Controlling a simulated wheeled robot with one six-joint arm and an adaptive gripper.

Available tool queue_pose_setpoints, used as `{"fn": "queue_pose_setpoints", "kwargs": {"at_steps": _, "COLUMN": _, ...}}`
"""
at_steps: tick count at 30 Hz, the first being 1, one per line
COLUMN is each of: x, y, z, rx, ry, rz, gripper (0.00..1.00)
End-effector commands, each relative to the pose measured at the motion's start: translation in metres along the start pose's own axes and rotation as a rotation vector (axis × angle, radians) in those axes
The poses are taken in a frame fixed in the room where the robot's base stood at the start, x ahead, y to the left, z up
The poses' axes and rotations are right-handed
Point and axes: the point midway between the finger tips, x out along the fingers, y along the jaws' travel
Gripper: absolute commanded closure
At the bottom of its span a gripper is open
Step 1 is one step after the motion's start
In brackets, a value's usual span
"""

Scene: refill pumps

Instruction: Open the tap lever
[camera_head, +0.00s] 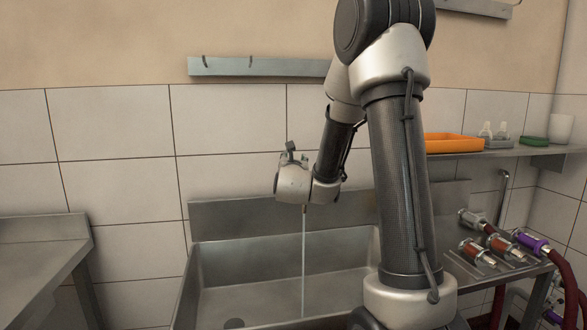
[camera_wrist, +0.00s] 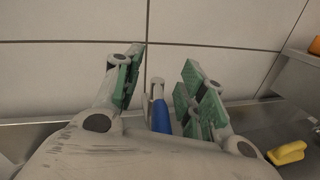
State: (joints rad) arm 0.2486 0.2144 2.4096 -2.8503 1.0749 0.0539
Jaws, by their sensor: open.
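In the wrist view, a blue lever (camera_wrist: 160,116) with a pale metal end stands between the two green-padded fingers of my gripper (camera_wrist: 160,72). The gripper is open, with a gap on both sides of the lever; I cannot tell whether either finger touches it. The lever's lower part is hidden by my gripper body. In the head view, my gripper (camera_head: 292,155) is above the back of the steel sink (camera_head: 250,262), and it hides the tap. A thin pale vertical stream (camera_head: 303,260), which looks like running water, falls below it into the sink.
A shelf (camera_head: 510,154) at right holds an orange tray (camera_head: 453,143), small bottles (camera_head: 494,130) and a white cup (camera_head: 561,128). Hoses with metal couplings (camera_head: 478,252) lie on the right-hand counter. A yellow object (camera_wrist: 287,152) is right of my gripper. A steel counter (camera_head: 40,240) stands at left.

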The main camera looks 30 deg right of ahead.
Motion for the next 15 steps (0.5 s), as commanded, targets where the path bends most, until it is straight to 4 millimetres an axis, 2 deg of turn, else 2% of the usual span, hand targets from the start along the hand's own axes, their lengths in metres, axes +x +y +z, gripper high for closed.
{"fn": "queue_pose_setpoints", "kwargs": {"at_steps": 3, "x": 0.000, "y": 0.005, "z": 0.028, "rx": 0.004, "ry": -0.008, "rz": 0.001, "gripper": 0.59}}
{"fn": "queue_pose_setpoints", "kwargs": {"at_steps": 9, "x": 0.001, "y": 0.012, "z": 0.063, "rx": 0.002, "ry": -0.007, "rz": 0.001, "gripper": 0.59}}
{"fn": "queue_pose_setpoints", "kwargs": {"at_steps": 15, "x": 0.001, "y": 0.015, "z": 0.079, "rx": 0.002, "ry": -0.005, "rz": 0.001, "gripper": 0.59}}
